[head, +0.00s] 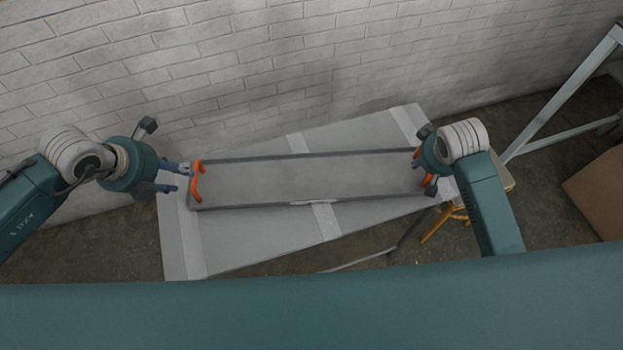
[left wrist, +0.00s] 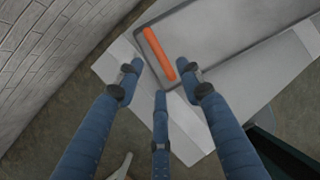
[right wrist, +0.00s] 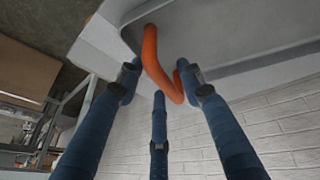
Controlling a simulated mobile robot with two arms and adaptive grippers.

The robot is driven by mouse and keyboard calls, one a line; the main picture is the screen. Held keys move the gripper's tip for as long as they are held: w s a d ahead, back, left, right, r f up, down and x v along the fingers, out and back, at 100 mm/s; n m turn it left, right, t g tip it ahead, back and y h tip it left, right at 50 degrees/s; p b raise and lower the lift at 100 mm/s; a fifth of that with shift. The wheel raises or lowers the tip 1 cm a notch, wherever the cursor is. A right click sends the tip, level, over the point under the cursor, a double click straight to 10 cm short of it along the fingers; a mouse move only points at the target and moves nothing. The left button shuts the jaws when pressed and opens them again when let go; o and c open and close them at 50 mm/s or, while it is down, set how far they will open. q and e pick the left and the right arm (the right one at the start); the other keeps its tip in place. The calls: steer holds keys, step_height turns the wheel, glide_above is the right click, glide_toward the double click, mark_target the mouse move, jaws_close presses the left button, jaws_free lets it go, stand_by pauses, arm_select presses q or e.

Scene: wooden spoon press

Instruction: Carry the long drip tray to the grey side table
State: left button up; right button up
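The long grey drip tray (head: 300,178) lies on the grey side table (head: 185,255), set at an angle to the table's edges. It has an orange handle (head: 196,181) at its left end and another orange handle (right wrist: 153,65) at its right end. My left gripper (head: 178,179) is open just off the left handle, which shows ahead of its fingers in the left wrist view (left wrist: 160,53). My right gripper (head: 428,170) is at the right handle. In the right wrist view its fingers are apart, with the handle between and beyond their tips, not gripped.
A white brick wall (head: 250,70) runs close behind the table. To the right are a grey metal frame (head: 565,95), a cardboard box (head: 600,190) and a yellow-legged stool (head: 440,222) partly hidden by my right arm. Concrete floor shows in front.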

steer(key=shift+r, duration=0.1)
arm_select(q)
steer(key=v, duration=0.4)
steer(key=shift+w, duration=0.1)
arm_select(e)
steer(key=v, duration=1.1)
steer(key=shift+s+r, duration=0.15)
steer(key=shift+r, duration=0.25)
steer(key=shift+a, duration=0.1)
